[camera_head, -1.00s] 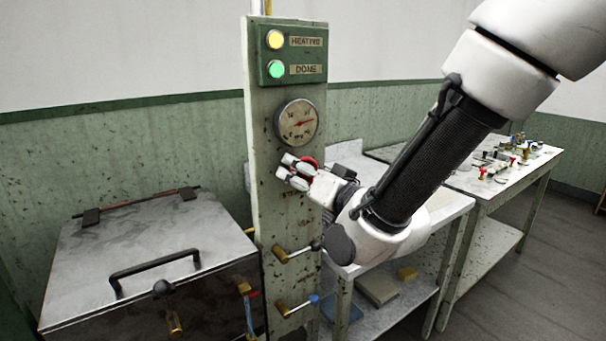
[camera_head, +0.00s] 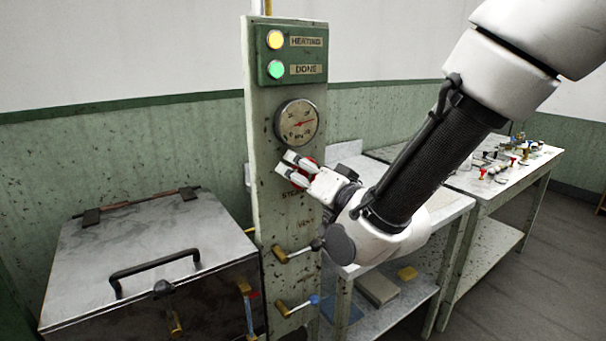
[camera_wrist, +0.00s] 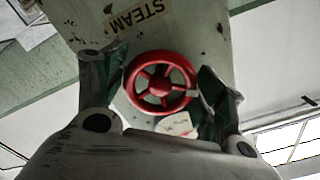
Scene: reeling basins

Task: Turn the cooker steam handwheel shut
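The red steam handwheel (camera_wrist: 160,86) is on the front of a pale, worn post, below a STEAM label (camera_wrist: 134,14) in the wrist view. My gripper (camera_wrist: 161,82) has one finger on each side of the wheel, against or very near its rim, and appears shut on it. In the head view, my gripper (camera_head: 286,164) reaches the post from the right, and only bits of the red wheel (camera_head: 299,178) show between and behind the fingers. A round gauge (camera_head: 297,122) is just above it. The HEATING lamp (camera_head: 275,40) glows yellow and the DONE lamp (camera_head: 276,69) green.
Below the wheel, a dark-knobbed lever (camera_head: 297,251) and a blue-tipped lever (camera_head: 297,305) stick out of the post (camera_head: 261,215). A lidded metal basin (camera_head: 150,245) stands at left. Tables (camera_head: 495,183) stand at right behind my arm.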

